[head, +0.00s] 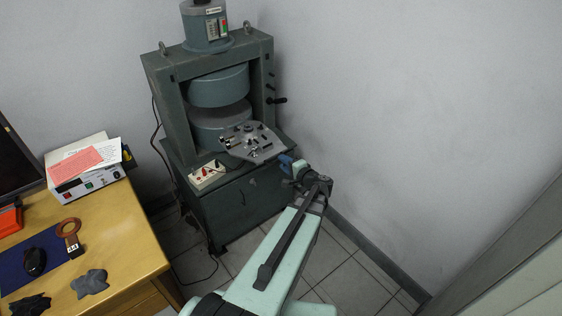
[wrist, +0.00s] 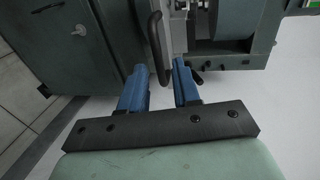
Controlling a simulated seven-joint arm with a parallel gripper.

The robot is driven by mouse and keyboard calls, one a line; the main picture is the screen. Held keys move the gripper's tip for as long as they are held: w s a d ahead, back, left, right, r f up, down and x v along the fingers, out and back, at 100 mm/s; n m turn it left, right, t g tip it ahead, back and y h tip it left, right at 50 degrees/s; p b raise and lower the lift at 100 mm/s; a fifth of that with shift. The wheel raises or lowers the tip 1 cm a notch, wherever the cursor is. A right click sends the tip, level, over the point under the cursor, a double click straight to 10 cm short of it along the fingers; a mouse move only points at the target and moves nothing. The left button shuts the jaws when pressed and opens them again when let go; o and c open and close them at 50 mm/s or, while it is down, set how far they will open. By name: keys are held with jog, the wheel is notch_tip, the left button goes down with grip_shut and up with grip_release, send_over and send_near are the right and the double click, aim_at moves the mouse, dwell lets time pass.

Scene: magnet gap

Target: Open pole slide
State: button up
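The grey-green magnet machine (head: 205,120) stands in the corner, with an upper round pole (head: 218,87) and a lower pole (head: 222,115) apart from each other. A grey plate (head: 251,142) carrying small dark parts projects in front of the gap. I cannot tell which part is the pole slide. My gripper (head: 296,166) is low at the right of the plate. In the wrist view my gripper (wrist: 160,72) has two blue fingers, apart and empty. A dark bar handle (wrist: 158,48) lies just ahead, in line with the space between the fingertips. Contact with it is not visible.
A black lever (head: 278,100) sticks out from the machine's right side. A switch box (head: 207,175) sits on the cabinet's front left. A wooden desk (head: 125,225) with instruments stands at the left. The wall is close on the right; floor in front is partly clear.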

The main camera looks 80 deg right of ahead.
jog(key=v, duration=1)
jog(key=shift+s+a, duration=0.2)
dwell(0.4)
